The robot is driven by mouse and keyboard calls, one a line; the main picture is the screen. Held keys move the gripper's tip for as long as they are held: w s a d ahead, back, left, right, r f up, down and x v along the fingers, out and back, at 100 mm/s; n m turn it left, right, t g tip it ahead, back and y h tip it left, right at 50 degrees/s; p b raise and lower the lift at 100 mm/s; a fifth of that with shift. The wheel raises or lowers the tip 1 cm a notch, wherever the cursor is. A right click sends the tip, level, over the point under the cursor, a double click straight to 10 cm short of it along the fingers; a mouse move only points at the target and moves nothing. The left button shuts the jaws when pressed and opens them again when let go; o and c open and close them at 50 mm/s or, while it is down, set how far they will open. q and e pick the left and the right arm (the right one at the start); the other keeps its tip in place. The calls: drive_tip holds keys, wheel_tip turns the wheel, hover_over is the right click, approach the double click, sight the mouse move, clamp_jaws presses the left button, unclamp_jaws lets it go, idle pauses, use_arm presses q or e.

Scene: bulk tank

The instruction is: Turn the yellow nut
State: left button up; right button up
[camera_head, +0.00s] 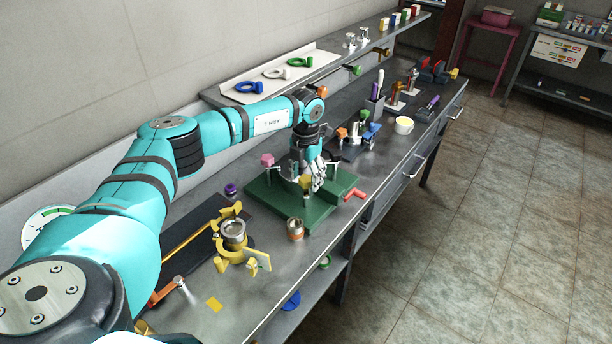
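A green plate (262,192) lies on the grey metal workbench. A small yellow piece (304,182), which looks like the yellow nut, shows low at my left gripper, above the plate. My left gripper (311,184) points down over the plate, with its fingers right at the yellow piece. The fingers partly hide the piece, and I cannot tell whether they are closed on it. A pink knob-shaped nut (267,160) stands on the plate's left part, apart from the gripper. My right gripper is not in view.
A red-handled piece (355,194) lies at the plate's right edge. A small can (295,229) and a yellow holder with a metal cup (232,234) stand in front. Coloured clamps (363,130) and a white cup (404,125) stand farther back. A shelf (335,62) runs along the wall.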

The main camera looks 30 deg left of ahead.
sight(306, 178)
use_arm(q)
wheel_tip(306, 178, up, 12)
idle(0.6)
idle(0.4)
